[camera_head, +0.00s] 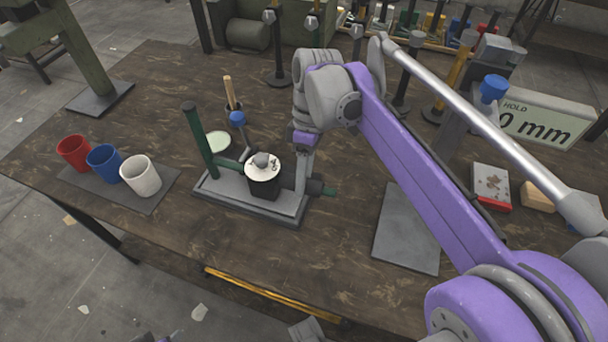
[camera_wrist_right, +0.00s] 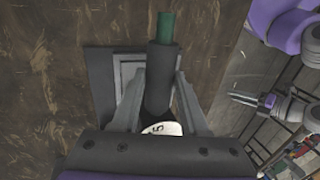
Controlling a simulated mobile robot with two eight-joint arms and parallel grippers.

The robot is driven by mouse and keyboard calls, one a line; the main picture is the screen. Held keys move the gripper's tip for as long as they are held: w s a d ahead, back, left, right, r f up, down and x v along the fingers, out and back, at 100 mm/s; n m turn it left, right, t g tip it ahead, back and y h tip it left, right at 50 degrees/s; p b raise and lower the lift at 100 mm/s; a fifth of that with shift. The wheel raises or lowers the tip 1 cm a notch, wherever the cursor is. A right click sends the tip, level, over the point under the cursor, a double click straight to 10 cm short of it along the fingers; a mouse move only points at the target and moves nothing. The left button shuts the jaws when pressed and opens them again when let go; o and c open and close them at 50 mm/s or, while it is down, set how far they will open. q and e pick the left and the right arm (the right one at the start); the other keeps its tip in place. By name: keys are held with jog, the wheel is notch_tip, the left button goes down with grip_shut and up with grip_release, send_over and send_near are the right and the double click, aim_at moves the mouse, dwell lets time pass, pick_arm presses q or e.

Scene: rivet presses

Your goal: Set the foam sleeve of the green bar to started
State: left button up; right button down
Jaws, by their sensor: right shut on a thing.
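A green bar lies sideways at the right end of a grey base plate (camera_head: 230,200); its bare green end shows in the right wrist view (camera_wrist_right: 165,28). A dark foam sleeve (camera_wrist_right: 159,80) is around this bar, with the green end sticking out of it. My right gripper (camera_wrist_right: 158,100) has a finger on each side of the sleeve and is shut on it. In the head view this right gripper (camera_head: 302,185) comes down beside the black block (camera_head: 263,187) with a white dial. My left gripper (camera_wrist_right: 245,100) shows empty in the right wrist view, its two fingers apart.
An upright green post (camera_head: 198,140) and a blue-knobbed lever (camera_head: 238,118) stand at the plate's left and back. Red (camera_head: 73,152), blue (camera_head: 104,163) and white (camera_head: 140,175) cups stand left. A grey mat (camera_head: 408,230) lies bare at right. The front table area is mostly clear.

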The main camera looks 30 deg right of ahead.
jog(key=shift+d, duration=0.1)
dwell(0.4)
jog(key=s+d+p, duration=0.3)
jog(key=s+d, duration=0.1)
jog(key=s, duration=0.1)
jog(key=shift+s+d, duration=0.25)
jog(key=shift+d, duration=0.15)
jog(key=shift+c, duration=2.1)
grip_release()
jog(key=p+v, duration=0.2)
jog(key=v, duration=0.8)
jog(key=shift+d+r, duration=0.15)
jog(key=shift+r, duration=0.25)
